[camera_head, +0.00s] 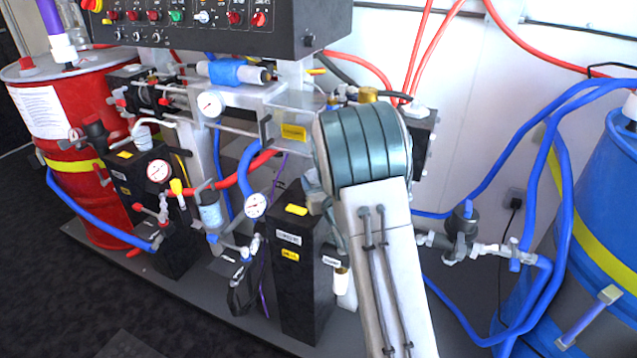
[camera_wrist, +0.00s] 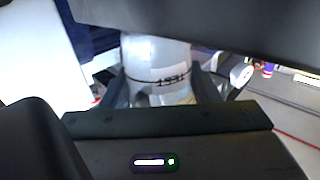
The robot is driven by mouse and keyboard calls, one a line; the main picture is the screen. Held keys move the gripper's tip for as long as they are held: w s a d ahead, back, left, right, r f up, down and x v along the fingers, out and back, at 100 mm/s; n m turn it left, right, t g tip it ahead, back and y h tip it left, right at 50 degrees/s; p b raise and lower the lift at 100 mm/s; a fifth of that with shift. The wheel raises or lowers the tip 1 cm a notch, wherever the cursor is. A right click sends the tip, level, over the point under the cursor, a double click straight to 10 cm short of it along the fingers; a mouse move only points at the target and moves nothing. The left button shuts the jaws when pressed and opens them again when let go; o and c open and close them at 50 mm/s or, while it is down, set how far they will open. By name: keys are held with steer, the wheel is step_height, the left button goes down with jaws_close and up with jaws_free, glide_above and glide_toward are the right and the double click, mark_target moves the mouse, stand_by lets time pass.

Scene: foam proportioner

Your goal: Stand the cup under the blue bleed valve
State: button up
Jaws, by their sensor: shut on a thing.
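In the wrist view a whitish, translucent cup (camera_wrist: 155,58) with a dark line and printed marks stands between the dark fingers of my gripper (camera_wrist: 160,88). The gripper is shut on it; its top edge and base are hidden. In the head view my arm hides the gripper, and I cannot make out the cup for certain. A white object (camera_head: 347,292) shows partly beside my arm, low by the black box. I cannot tell which fitting is the blue bleed valve. A blue-bodied fitting (camera_head: 210,213) hangs by the gauges left of the black box.
A red drum (camera_head: 100,190) stands left and a blue drum (camera_head: 600,235) right. A tall black box (camera_head: 305,285) stands left of my arm. Blue hoses (camera_head: 490,210) and a pipe valve (camera_head: 462,235) lie to its right. A control panel (camera_head: 225,30) overhangs the back.

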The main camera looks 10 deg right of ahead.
steer(key=shift+f, duration=0.25)
steer(key=shift+f, duration=0.15)
steer(key=o, duration=1)
